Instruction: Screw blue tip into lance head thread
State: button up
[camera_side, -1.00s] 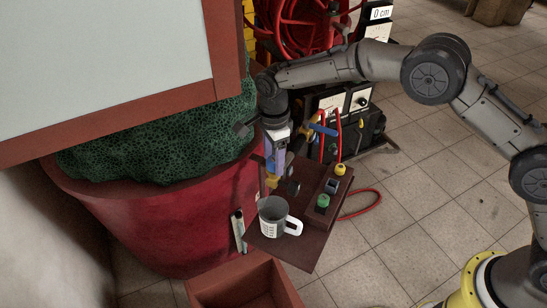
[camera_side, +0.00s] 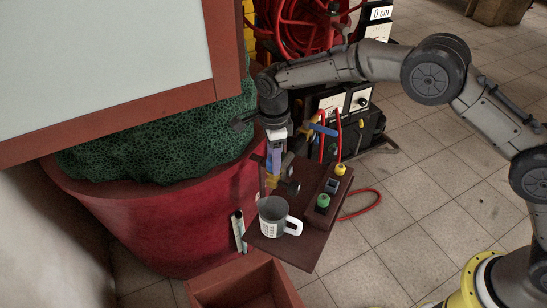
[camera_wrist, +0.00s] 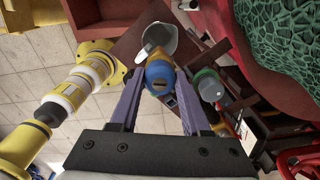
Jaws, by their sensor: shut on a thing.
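My gripper (camera_side: 273,168) points down above the small brown shelf (camera_side: 292,250), with its purple fingers close together. In the wrist view my gripper (camera_wrist: 160,76) has a finger on each side of the blue tip (camera_wrist: 158,72), which has a dark slot in its top end, and is shut on it. Directly below the tip is a yellow, brass-like part (camera_side: 272,182), seemingly the lance head. The tip and this part are in line, but the thread and how deep the tip sits are hidden.
A grey mug with a white handle (camera_side: 272,220) stands close below my gripper. A dark knob (camera_side: 293,187) is just right of it. A rack holds a green tip (camera_side: 323,201) and a yellow tip (camera_side: 340,169). The large red tub (camera_side: 150,220) is at left.

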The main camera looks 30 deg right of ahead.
jog(key=shift+m, duration=0.5)
jog(key=shift+m, duration=0.9)
jog(key=shift+m, duration=0.7)
jog(key=shift+s, duration=0.1)
jog(key=shift+m, duration=1)
